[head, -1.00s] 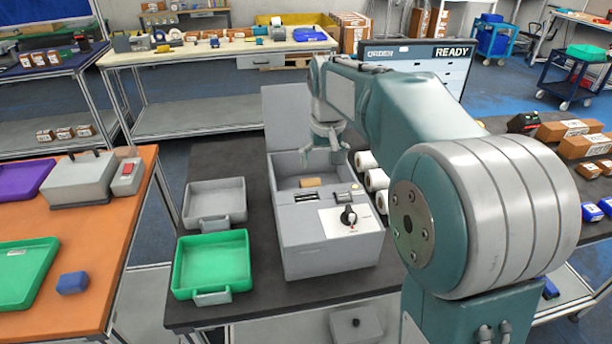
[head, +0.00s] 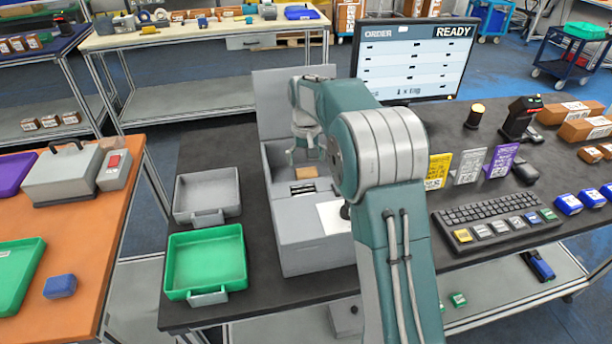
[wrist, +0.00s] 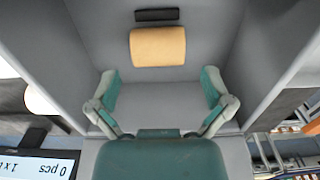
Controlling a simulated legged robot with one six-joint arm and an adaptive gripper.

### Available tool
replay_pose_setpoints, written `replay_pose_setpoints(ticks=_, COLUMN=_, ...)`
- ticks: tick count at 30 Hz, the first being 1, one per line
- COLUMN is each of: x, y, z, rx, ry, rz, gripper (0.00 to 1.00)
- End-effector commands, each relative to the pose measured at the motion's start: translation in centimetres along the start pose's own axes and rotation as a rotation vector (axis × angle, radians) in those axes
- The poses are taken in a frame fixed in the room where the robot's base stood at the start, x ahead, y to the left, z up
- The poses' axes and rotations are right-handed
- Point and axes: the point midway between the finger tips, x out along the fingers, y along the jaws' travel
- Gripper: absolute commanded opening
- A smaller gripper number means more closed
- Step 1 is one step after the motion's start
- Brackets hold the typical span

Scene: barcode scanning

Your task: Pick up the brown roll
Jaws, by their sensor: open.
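The brown roll (head: 305,172) lies inside the open grey machine (head: 300,235), on the floor of its compartment. It also shows in the wrist view (wrist: 158,47), lying crosswise near the top, beside a dark slot. My gripper (head: 306,158) is over the compartment, above the roll. In the wrist view my gripper (wrist: 160,88) is open, with its two fingers spread wide and nothing between them. The roll is beyond the fingertips and apart from them.
The machine's raised lid (head: 285,95) stands behind the compartment. A grey tray (head: 207,188) and a green tray (head: 190,262) are to its left. A keyboard (head: 495,220), coloured cards (head: 468,165) and a monitor (head: 415,60) are to the right. Compartment walls surround the gripper closely.

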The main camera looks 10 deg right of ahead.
Motion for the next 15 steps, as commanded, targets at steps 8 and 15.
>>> replay_pose_setpoints(ticks=8, x=4.1, y=0.1, z=-0.1, rx=0.0, ry=-0.003, rz=0.0, gripper=1.0)
replay_pose_setpoints(ticks=15, x=4.9, y=0.1, z=-0.1, rx=0.0, ry=0.0, rz=0.0, gripper=1.0)
